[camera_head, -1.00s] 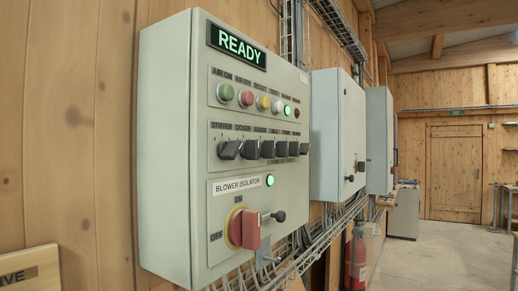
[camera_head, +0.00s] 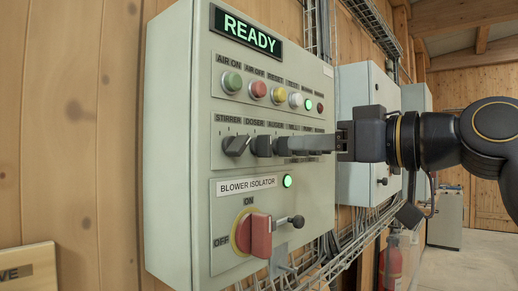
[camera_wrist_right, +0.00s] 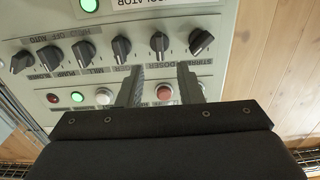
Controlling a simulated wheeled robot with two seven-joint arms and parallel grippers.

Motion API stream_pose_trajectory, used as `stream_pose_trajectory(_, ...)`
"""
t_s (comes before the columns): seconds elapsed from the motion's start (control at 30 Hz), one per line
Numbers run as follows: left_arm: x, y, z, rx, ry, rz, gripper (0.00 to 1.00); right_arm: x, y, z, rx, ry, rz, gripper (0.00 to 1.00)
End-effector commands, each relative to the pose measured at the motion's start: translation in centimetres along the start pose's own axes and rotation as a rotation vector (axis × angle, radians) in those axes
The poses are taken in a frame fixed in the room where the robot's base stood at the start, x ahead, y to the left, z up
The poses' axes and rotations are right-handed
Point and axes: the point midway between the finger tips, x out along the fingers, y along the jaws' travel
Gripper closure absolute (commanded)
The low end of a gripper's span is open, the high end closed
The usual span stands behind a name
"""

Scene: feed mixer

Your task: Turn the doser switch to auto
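The doser switch (camera_head: 262,146) is a black rotary knob in the panel's switch row, between the stirrer switch (camera_head: 236,145) and the auger knob. In the right wrist view, which sees the panel upside down, the doser knob (camera_wrist_right: 159,43) lies just beyond the fingertips, roughly in line with the gap between them. My right gripper (camera_head: 281,145) reaches in from the right in front of the row, hiding knobs to the right of the doser. In the wrist view my right gripper (camera_wrist_right: 159,72) is open, with its fingers apart and nothing between them. My left gripper is out of view.
The grey control panel (camera_head: 180,150) has a lit READY display (camera_head: 247,33) and a row of push buttons (camera_head: 258,89) above the switches. Below sits the red blower isolator handle (camera_head: 260,236). More grey cabinets (camera_head: 352,95) stand behind my right arm.

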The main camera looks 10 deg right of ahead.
Motion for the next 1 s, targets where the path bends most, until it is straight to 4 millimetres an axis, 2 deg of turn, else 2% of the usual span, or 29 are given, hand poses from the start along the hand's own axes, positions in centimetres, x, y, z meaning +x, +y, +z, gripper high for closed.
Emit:
stream_pose_trajectory(0.43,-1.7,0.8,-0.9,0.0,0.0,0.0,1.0,6.4,0.0,-0.2,0.0,0.0,0.0,0.67)
stream_pose_trajectory(0.6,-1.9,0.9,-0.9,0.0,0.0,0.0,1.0,7.3,0.0,-0.1,0.0,0.001,0.001,0.67)
stream_pose_trajectory(0.83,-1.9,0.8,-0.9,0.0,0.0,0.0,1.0,7.4,0.0,0.0,0.0,0.002,0.002,0.67)
stream_pose_trajectory(0.87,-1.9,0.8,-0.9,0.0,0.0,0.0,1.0,7.4,0.0,0.0,0.0,0.002,0.002,0.69)
stream_pose_trajectory(1.0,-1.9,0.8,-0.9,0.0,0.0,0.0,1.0,7.4,0.0,0.0,0.0,0.002,0.002,0.87)
